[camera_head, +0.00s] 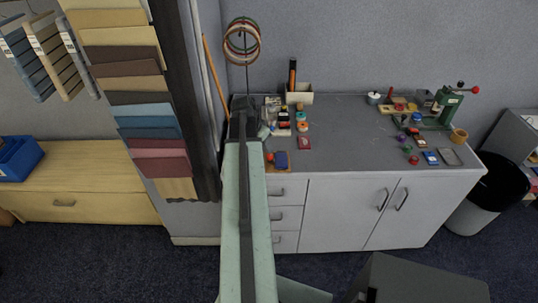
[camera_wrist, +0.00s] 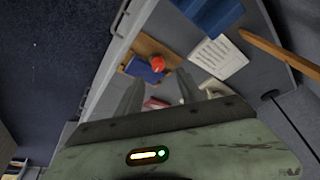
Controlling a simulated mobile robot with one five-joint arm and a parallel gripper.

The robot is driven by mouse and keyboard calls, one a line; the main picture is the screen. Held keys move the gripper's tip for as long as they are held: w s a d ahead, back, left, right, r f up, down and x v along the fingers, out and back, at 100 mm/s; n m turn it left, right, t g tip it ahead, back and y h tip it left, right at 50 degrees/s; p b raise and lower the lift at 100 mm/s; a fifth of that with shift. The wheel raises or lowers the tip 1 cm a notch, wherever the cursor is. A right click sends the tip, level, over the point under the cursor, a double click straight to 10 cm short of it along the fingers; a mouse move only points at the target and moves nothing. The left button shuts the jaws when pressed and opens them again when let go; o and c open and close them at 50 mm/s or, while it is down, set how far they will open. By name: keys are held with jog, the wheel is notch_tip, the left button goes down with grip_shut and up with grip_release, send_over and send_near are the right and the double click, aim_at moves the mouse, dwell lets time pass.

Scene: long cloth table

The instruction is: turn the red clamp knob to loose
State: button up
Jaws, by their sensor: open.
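The red clamp knob (camera_wrist: 157,63) is a small round red knob on a wooden board beside a blue block (camera_wrist: 143,69) in the wrist view. In the head view the knob (camera_head: 270,157) shows small, just right of my arm, near the table's front left edge, with the blue block (camera_head: 281,159) beside it. My gripper (camera_wrist: 160,88) is open and empty, its two grey fingers apart. In the wrist view the knob appears just beyond the gap between the fingertips, and no contact shows. In the head view my arm hides the fingers.
A red item (camera_wrist: 155,103) and a printed white card (camera_wrist: 218,58) lie close by. Bottles and small jars (camera_head: 283,118) stand behind the knob. A green press (camera_head: 447,105) and small items crowd the table's right end. The grey tabletop (camera_head: 345,140) between is clear. Fabric samples hang left.

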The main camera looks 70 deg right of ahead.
aim_at(269, 155)
jog(key=b+x, duration=0.7)
jog(key=x, duration=0.1)
jog(key=shift+s, duration=0.1)
jog(key=shift+r, duration=0.1)
